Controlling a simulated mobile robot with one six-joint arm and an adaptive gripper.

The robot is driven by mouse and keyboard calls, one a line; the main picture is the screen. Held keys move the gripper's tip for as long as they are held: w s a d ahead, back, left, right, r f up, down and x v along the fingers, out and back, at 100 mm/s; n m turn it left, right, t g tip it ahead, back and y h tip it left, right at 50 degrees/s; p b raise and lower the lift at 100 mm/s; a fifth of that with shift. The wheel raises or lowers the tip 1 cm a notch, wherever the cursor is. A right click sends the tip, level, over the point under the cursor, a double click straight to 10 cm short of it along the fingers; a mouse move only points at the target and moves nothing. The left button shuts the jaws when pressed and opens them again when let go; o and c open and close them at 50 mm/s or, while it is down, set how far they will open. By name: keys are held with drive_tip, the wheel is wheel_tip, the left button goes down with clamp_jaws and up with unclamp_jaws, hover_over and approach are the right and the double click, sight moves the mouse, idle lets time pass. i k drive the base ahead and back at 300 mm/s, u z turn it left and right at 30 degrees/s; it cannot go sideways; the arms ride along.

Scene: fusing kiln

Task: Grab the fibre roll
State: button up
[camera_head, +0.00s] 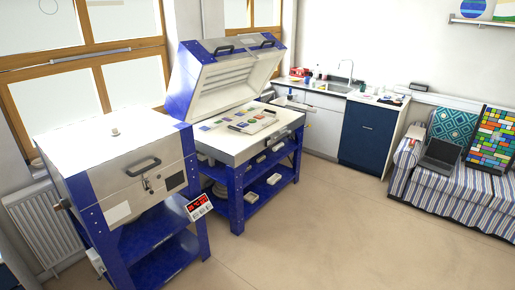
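I cannot make out a fibre roll for certain. Small pale items lie on the blue shelves under the open kiln (228,146): one white block-like item (273,179) and another pale item (250,197) on the lower shelf. A pale rounded shape (220,189) shows partly behind the kiln's leg; it is too small and hidden to identify. My gripper is not in view.
A closed kiln (105,180) on a blue stand is at the left, with a red-lit controller (198,206). The open kiln's lid (225,80) is raised. A sink counter (325,98) and striped sofa (440,193) with a laptop (440,155) stand behind. The floor at right front is clear.

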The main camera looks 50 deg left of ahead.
sight(282, 144)
drive_tip(key=u, duration=0.4)
drive_tip(key=i, duration=0.75)
drive_tip(key=u, duration=0.6)
drive_tip(key=i, duration=0.8)
drive_tip(key=u, duration=0.4)
drive_tip(key=i, duration=0.9)
drive_tip(key=u, duration=0.35)
drive_tip(key=i, duration=1.45)
drive_tip(key=u, duration=0.1)
drive_tip(key=k, duration=1.35)
